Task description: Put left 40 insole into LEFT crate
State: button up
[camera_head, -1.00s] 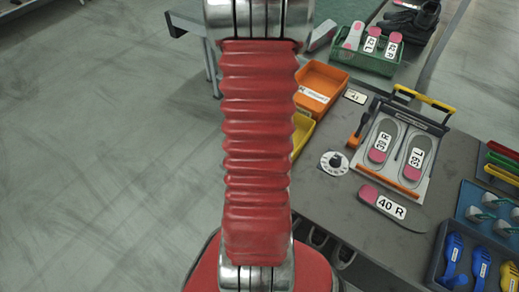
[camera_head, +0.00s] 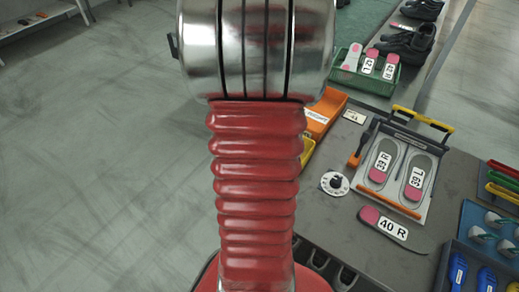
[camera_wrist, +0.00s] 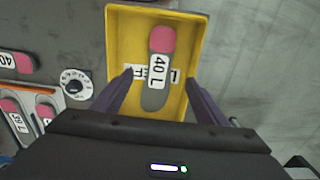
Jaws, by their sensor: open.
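The left 40 insole, grey with a pink heel and a "40 L" label (camera_wrist: 158,72), lies inside the yellow LEFT crate (camera_wrist: 115,35) in the wrist view. It partly covers the crate's white label. My gripper (camera_wrist: 160,77) is open, with its dark fingers apart on either side of the insole. I cannot tell its exact height above the crate floor. In the head view only a sliver of the yellow crate (camera_head: 307,150) shows beside my arm, and my gripper is hidden.
The 40 R insole (camera_head: 396,229) lies on the grey table, near a round dial (camera_head: 334,184). A holder (camera_head: 432,205) carries two insoles. An orange crate (camera_head: 328,112) adjoins the yellow one. A green crate (camera_head: 378,87) with several insoles stands behind.

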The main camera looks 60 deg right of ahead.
dwell(0.6)
jog(key=w+a+r+n+t+h, duration=0.1)
jog(key=w+a+r+n, duration=0.4)
jog(key=a, duration=0.3)
jog(key=w+a+r+n+t, duration=0.1)
jog(key=w+a+r+n, duration=0.35)
jog(key=w+a, duration=0.3)
jog(key=a+r+n+t, duration=0.1)
jog(key=a+r+n, duration=0.2)
jog(key=a, duration=0.8)
jog(key=s+a+r+n+t+y, duration=0.1)
jog(key=a+r+n+t, duration=0.1)
jog(key=a+r+n, duration=0.2)
jog(key=a+n, duration=0.3)
jog(key=a, duration=0.4)
jog(key=shift+s+a+r+t, duration=0.25)
jog(key=shift+a+t, duration=0.05)
jog(key=shift+a, duration=0.1)
jog(key=shift+c, duration=0.3)
